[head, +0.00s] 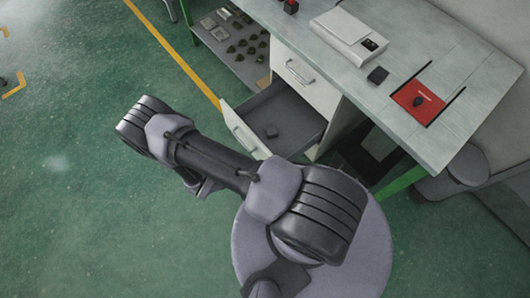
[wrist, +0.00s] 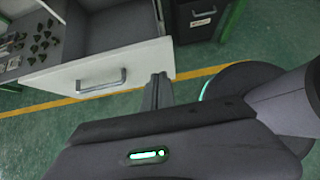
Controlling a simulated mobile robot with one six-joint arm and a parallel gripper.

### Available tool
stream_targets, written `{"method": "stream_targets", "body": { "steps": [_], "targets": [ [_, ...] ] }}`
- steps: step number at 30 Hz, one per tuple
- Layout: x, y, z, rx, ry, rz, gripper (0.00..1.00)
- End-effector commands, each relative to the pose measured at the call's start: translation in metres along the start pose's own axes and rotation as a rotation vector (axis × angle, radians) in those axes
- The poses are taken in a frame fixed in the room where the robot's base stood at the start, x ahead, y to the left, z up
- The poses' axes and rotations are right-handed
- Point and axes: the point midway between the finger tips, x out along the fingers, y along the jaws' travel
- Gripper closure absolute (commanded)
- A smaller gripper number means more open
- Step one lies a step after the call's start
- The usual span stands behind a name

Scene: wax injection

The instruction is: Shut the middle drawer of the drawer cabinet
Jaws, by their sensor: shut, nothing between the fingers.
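The drawer cabinet (head: 309,90) stands under the workbench, with its upper drawer front and handle shut flush. The middle drawer (head: 300,116) is pulled well out, its white front (head: 236,127) facing left into the aisle. My gripper (wrist: 161,78) is shut and empty, at the lower right end of that front and apart from the handle. I cannot tell whether it touches the front. In the head view my arm hides the gripper.
The bench top (head: 400,100) carries a white device (head: 348,32), a small black box (head: 378,75) and a red mat (head: 418,102). A shelf with several dark pieces (head: 240,48) is beyond the cabinet. Green floor (head: 90,200) left of the drawer is free.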

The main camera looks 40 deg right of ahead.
Motion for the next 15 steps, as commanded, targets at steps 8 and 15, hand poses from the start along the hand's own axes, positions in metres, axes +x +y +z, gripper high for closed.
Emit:
{"method": "stream_targets", "body": {
  "steps": [8,15],
  "targets": [
    [0.06,-0.001,0.002,0.004,0.0,-0.004,1.0],
    [0.078,0.0,0.025,0.003,0.0,-0.003,1.0]
  ]
}}
